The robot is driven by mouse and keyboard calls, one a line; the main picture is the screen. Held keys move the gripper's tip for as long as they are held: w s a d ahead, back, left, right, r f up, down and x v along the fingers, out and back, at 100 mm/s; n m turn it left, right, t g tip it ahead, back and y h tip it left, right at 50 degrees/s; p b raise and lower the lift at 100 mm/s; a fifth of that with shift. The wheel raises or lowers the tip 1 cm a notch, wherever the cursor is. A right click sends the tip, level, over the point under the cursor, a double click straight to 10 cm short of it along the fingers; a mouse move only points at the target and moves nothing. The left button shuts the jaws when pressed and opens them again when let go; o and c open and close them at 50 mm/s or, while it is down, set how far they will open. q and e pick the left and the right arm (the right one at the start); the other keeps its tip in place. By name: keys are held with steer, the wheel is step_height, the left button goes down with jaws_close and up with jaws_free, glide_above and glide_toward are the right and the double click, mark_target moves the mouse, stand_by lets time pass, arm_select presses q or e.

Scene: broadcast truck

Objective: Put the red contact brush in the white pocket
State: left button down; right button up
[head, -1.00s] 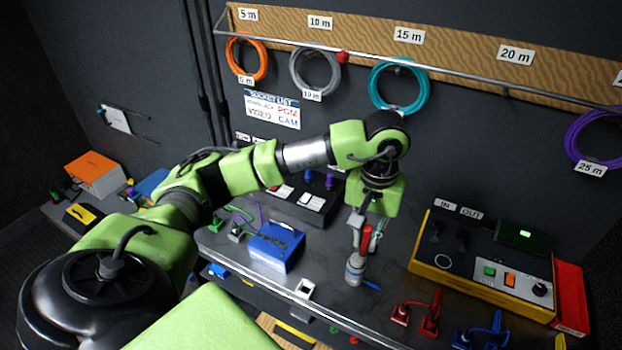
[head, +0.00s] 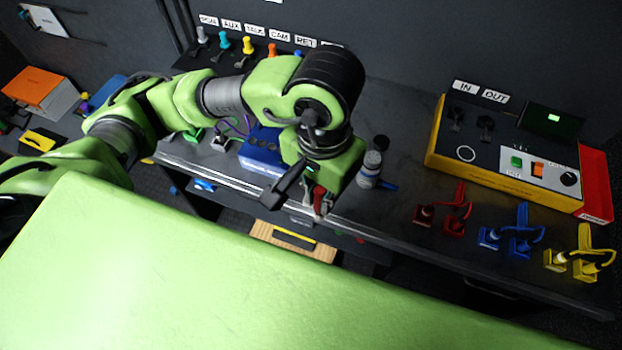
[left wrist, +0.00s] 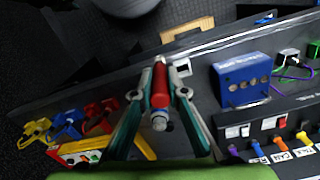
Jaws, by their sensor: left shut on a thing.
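The red contact brush (left wrist: 159,88) is between the fingers of my left gripper (left wrist: 166,94) in the left wrist view, and the gripper is shut on it. In the head view the left gripper (head: 317,203) hangs at the front edge of the bench, with a bit of the red brush (head: 321,199) showing under the wrist. The white pocket (left wrist: 183,67) shows at the bench edge just behind the brush in the left wrist view. In the head view the gripper mostly hides it. I cannot tell the height gap. My right gripper is not in view.
A grey bottle (head: 371,163) stands close right of the gripper. A blue box (head: 263,148) stands to its left. A blue pocket (head: 204,184) hangs on the front edge. Red, blue and yellow cable plugs and a yellow-sided control panel (head: 478,165) occupy the right.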

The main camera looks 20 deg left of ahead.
arm_select(q)
steer(key=shift+w+a+f+p, duration=0.2)
steer(key=shift+w+a, duration=0.15)
steer(key=shift+w, duration=0.2)
steer(key=shift+w+a+f+p, duration=0.2)
steer(key=shift+w+a, duration=0.1)
steer(key=shift+w, duration=0.25)
steer(key=w+f+p, duration=0.1)
steer(key=f, duration=0.2)
steer(key=w+a+f+p, duration=0.1)
steer(key=w+f, duration=0.1)
steer(key=f, duration=0.1)
steer(key=w+a+f+p, duration=0.1)
steer(key=w+f, duration=0.1)
steer(key=f, duration=0.1)
steer(key=shift+a, duration=0.1)
steer(key=shift+f+p, duration=0.2)
steer(key=shift+p, duration=0.1)
steer(key=shift+w+f, duration=0.1)
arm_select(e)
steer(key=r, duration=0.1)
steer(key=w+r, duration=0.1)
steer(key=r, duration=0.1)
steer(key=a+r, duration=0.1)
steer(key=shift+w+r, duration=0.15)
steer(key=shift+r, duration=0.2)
